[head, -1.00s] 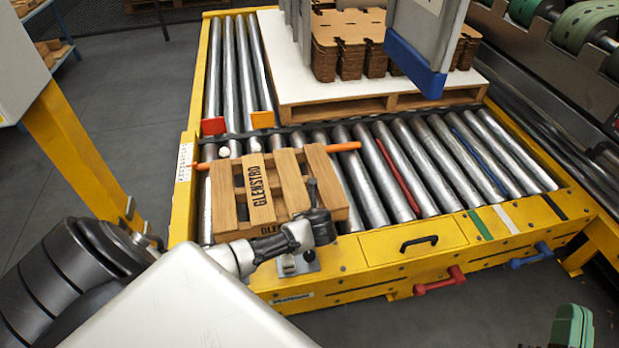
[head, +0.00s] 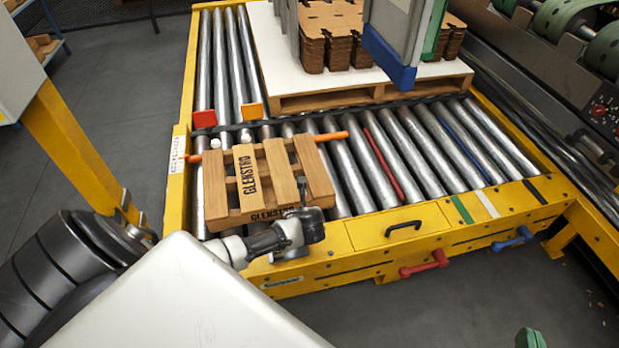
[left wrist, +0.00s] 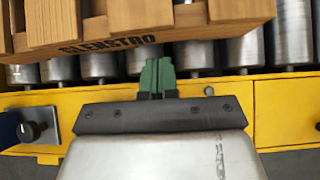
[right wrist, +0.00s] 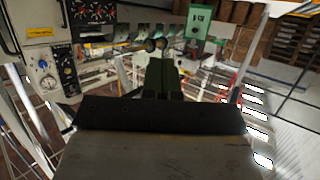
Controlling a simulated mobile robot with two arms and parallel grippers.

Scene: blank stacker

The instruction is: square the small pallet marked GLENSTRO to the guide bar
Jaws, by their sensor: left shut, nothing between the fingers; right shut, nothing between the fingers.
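The small wooden pallet marked GLENSTRO (head: 277,175) lies on the rollers at the near left. Its front edge, with the lettering, shows in the left wrist view (left wrist: 125,42). The orange guide bar (head: 331,137) runs along its far side; only its ends show, and contact is hidden. The pallet's far edge looks roughly parallel to the bar. My left gripper (left wrist: 157,65) is shut and empty just in front of the pallet's near edge; I cannot tell whether it touches. My right gripper (head: 530,338) is at the lower right of the head view, away from the pallet; its shut green fingers show in the right wrist view (right wrist: 162,75).
A white-topped pallet (head: 262,50) with brown cardboard stacks stands behind. Red (head: 204,118) and orange (head: 252,111) plates stand behind the bar. The yellow frame (head: 355,235) has a black handle and red and blue levers.

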